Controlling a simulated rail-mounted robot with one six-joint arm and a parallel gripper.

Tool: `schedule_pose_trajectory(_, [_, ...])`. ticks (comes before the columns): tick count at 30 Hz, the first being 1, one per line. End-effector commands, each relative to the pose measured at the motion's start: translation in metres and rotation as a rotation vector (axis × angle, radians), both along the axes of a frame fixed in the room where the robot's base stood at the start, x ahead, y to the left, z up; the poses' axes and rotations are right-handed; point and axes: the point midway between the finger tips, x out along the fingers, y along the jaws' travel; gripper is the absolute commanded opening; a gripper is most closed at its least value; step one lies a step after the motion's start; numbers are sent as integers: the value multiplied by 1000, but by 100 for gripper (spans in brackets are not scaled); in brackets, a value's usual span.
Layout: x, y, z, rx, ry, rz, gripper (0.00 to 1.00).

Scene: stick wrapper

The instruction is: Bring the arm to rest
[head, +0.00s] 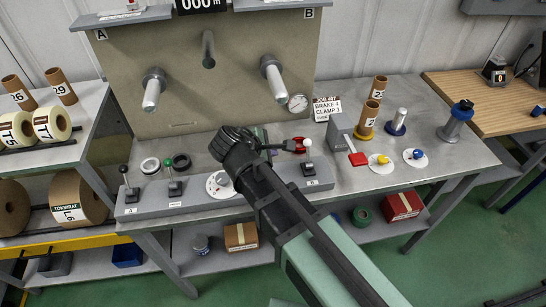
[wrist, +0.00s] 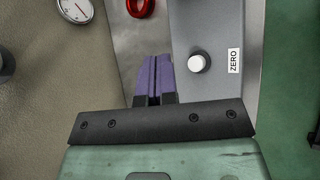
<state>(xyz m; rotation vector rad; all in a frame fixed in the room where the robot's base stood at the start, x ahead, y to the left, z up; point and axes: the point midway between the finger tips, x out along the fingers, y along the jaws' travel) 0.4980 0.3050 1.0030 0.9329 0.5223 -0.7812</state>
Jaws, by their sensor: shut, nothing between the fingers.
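My arm (head: 270,195) reaches from the bottom right of the head view up over the steel bench, with its dark wrist joint over the front control strip. In the wrist view, my gripper (wrist: 152,76) has its two purple fingers together and holds nothing. It points over the bench beside a white lever knob (wrist: 197,63) with a ZERO label (wrist: 234,61).
Two spindles (head: 152,90) (head: 273,77) stick out from the back panel.

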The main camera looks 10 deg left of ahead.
Motion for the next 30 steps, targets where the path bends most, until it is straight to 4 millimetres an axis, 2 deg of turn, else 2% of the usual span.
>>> schedule_pose_trajectory(6, [-1, 0, -1, 49, -19, -57, 0])
schedule_pose_trajectory(9, [-17, 0, -12, 196, 0, -202, 0])
schedule_pose_trajectory(11, [-30, -12, -23, 322, 38, -358, 0])
schedule_pose_trajectory(15, [-37, -83, -42, 575, 121, -843, 0])
schedule_pose_trajectory(17, [-38, -113, -47, 651, 142, -1021, 0])
schedule_pose_trajectory(21, [-41, -189, -52, 802, 176, -1403, 0])
schedule_pose_trajectory(24, [-44, -244, -52, 875, 179, -1581, 0])
schedule_pose_trajectory(27, [-42, -287, -52, 902, 139, -1681, 0])
schedule_pose_trajectory(30, [-41, -305, -52, 910, 119, -1719, 0])
